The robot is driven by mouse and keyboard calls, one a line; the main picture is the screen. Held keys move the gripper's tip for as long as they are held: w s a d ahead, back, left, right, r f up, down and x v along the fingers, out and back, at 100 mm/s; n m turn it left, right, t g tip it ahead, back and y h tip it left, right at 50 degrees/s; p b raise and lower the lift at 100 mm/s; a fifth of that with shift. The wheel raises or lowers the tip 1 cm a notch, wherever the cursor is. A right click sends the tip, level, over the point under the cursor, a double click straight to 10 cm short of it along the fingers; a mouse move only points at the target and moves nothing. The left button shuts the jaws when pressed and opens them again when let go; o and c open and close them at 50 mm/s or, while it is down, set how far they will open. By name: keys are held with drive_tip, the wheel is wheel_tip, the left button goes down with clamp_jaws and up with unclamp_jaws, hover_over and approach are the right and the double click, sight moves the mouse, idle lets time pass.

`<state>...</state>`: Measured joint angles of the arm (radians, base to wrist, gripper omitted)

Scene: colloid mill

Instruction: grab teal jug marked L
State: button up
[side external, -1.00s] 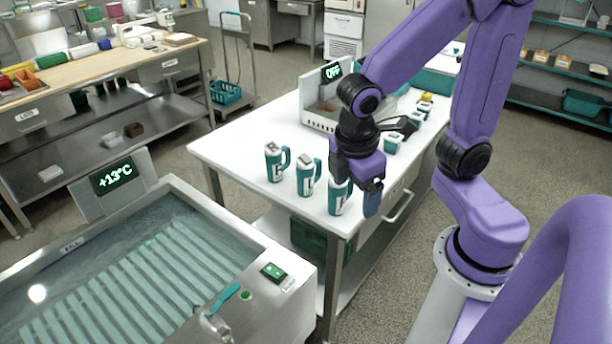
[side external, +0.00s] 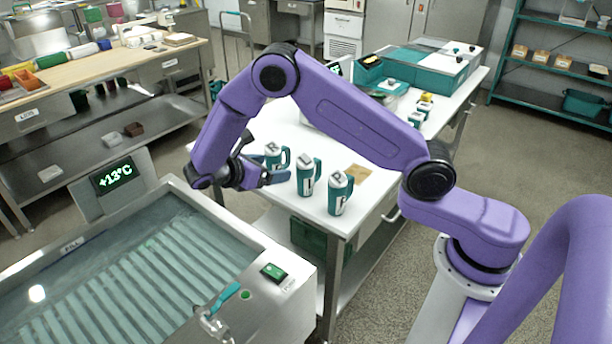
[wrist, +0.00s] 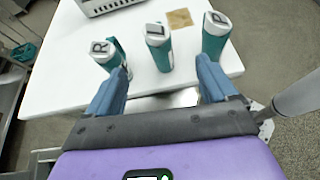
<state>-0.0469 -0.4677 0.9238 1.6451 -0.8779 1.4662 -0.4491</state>
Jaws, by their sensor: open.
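Three white-lidded teal jugs with handles stand upright in a row at the near end of the white table. The middle one is the jug marked L (side external: 306,178); in the wrist view this jug (wrist: 158,52) is centred ahead, between the lines of the fingers. The jug marked R (wrist: 103,50) is left of it and the jug marked P (wrist: 215,40) right. My gripper (side external: 277,177) is at the table's near edge, beside the jugs. It is open and empty; its blue fingers (wrist: 163,78) point toward the jugs, with the L jug beyond their tips.
The R jug (side external: 275,154) and P jug (side external: 339,194) flank the L jug closely. A water tank (side external: 150,265) with a +13°C display stands at the front left. A tan square (side external: 357,172) lies on the white table (side external: 378,188) behind the jugs. Teal boxes (side external: 425,70) stand farther back.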

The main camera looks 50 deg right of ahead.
sight(299, 163)
drive_tip(key=shift+h, duration=0.4)
drive_tip(key=x, duration=1.2)
drive_tip(key=shift+w+d+f, duration=0.15)
drive_tip(key=shift+w+f, duration=0.1)
drive_tip(key=shift+f, duration=0.15)
drive_tip(key=shift+f+x, duration=0.15)
drive_tip(key=shift+x, duration=1.3)
drive_tip(key=shift+f+x, duration=0.1)
drive_tip(key=shift+x, duration=1.35)
drive_tip(key=shift+s, duration=0.1)
drive_tip(key=c, duration=1.3)
